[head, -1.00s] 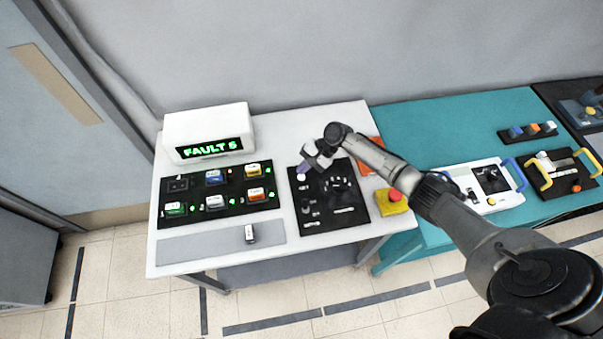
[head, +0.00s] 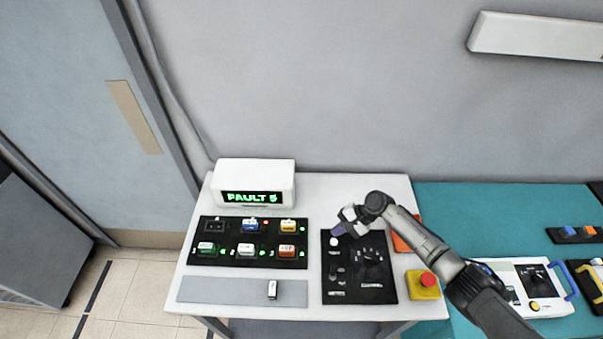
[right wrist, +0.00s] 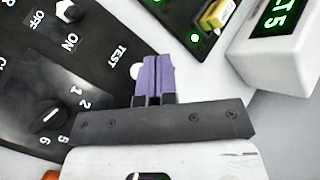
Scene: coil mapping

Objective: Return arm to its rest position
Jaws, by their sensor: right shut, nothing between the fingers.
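My right gripper (head: 341,228) is above the upper left part of the black control panel (head: 388,288) in the head view. Its purple fingers (right wrist: 152,80) are together and empty in the right wrist view. They lie in front of a white round button (right wrist: 135,71) by the TEST label; I cannot tell whether they touch it. The panel's rotary knob (right wrist: 47,116) and ON/OFF switch (right wrist: 70,11) also show in the right wrist view. My right arm reaches in from the lower right. My left gripper is not in view.
A white display box (head: 254,180) reads FAULT 5. Coloured modules sit on a black board (head: 225,258), with one empty-looking slot. A small module (head: 272,290) lies on the grey strip (head: 225,290). A red emergency button (head: 428,279) and a teal table (head: 500,215) are to the right.

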